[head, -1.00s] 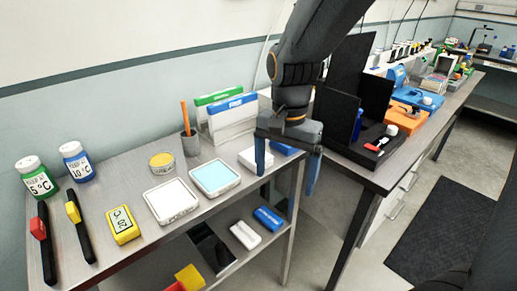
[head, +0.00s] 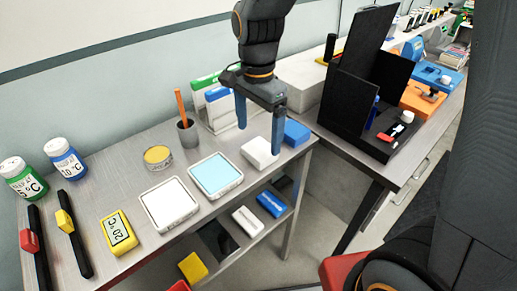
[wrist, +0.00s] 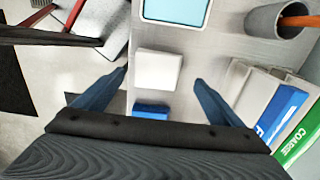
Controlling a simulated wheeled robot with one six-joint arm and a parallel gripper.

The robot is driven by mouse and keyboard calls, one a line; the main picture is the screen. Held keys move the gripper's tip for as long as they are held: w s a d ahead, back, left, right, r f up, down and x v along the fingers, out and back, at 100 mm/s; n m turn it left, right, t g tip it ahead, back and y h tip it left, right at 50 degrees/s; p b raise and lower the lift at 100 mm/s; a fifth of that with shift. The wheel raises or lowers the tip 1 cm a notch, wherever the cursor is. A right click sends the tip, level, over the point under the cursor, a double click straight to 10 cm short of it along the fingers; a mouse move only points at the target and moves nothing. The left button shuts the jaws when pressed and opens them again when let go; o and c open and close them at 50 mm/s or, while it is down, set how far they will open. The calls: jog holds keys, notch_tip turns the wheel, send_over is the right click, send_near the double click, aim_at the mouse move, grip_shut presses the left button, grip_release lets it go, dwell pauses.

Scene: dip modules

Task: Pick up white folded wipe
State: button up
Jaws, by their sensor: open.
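A white folded wipe (head: 259,153) lies flat near the right end of the upper shelf of the steel bench (head: 142,143). It also shows in the wrist view (wrist: 158,70), ahead of and between the two blue fingertips. My gripper (head: 258,137) is open and empty, above and around the wipe's far side in the head view; its fingers (wrist: 162,76) stand wide apart. A blue folded wipe (head: 297,132) lies beside the white one, and it shows nearer my gripper in the wrist view (wrist: 150,111).
A light-blue tray (head: 216,175) and a white tray (head: 169,203) lie left of the wipe. A pencil cup (head: 188,139) and upright green and blue boxes (head: 216,105) stand behind. Another white item (head: 247,221) and blue item (head: 271,204) lie on the lower shelf.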

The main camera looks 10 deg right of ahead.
aim_at(259, 148)
jog(key=shift+s+d+f+p, duration=0.15)
jog(key=shift+f+p, duration=0.25)
jog(key=shift+f, duration=1.6)
jog(key=c, duration=1.1)
notch_tip(259, 148, up, 10)
jog(key=shift+r+b, duration=0.1)
jog(key=shift+b, duration=0.7)
